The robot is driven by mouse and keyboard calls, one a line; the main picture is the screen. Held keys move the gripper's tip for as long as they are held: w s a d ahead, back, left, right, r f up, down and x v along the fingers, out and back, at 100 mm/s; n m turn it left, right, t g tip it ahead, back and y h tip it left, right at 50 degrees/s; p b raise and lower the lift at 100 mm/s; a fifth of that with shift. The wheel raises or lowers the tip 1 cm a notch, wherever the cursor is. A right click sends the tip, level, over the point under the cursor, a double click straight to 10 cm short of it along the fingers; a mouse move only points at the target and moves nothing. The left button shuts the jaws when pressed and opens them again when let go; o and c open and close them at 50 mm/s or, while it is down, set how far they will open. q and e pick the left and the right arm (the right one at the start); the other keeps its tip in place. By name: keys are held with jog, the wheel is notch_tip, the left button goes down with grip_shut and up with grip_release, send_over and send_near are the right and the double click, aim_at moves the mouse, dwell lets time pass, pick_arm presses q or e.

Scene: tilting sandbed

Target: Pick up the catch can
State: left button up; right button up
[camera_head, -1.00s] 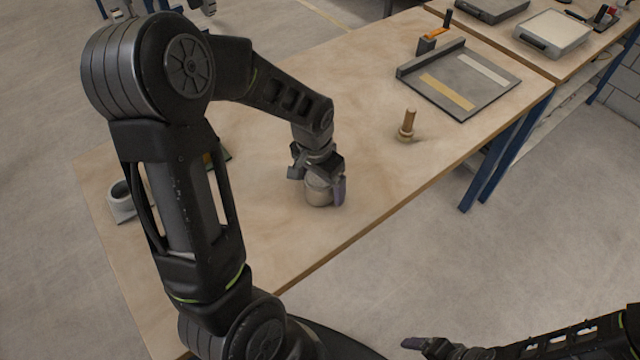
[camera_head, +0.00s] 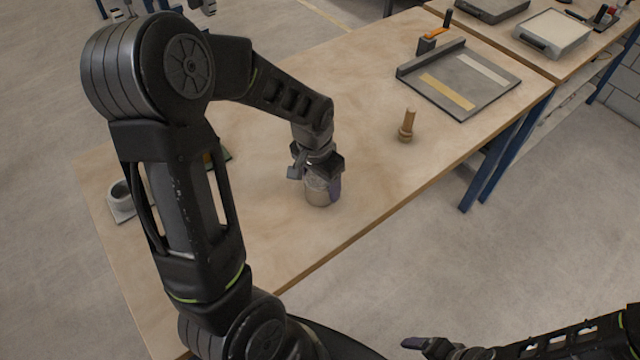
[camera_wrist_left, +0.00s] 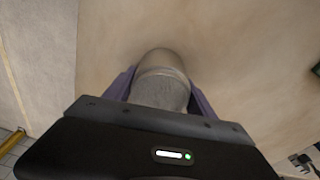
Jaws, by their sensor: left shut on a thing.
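The catch can (camera_head: 318,197) is a small beige-grey cylinder near the front edge of the wooden table (camera_head: 265,225). My left gripper (camera_head: 320,186) comes down on it from above and is shut on it, with a finger on either side. In the left wrist view the can (camera_wrist_left: 160,88) sits between the two purple-grey fingers of the left gripper (camera_wrist_left: 160,92). The can looks upright; I cannot tell whether its base is touching the table. At the lower right, part of my right arm shows with a dark fingertip (camera_head: 424,343); its jaw opening cannot be made out.
A wooden peg-shaped piece (camera_head: 407,126) stands to the right of the can. A grey tray with strips (camera_head: 480,66) lies at the far right of the table. A grey ring-shaped holder (camera_head: 121,196) is at the left, partly behind my arm. The table between can and peg is clear.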

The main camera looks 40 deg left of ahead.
pick_arm(q)
jog(key=c, duration=0.4)
jog(key=shift+r, duration=0.1)
notch_tip(320, 180, up, 10)
jog(key=shift+f, duration=0.1)
dwell(0.4)
dwell(0.4)
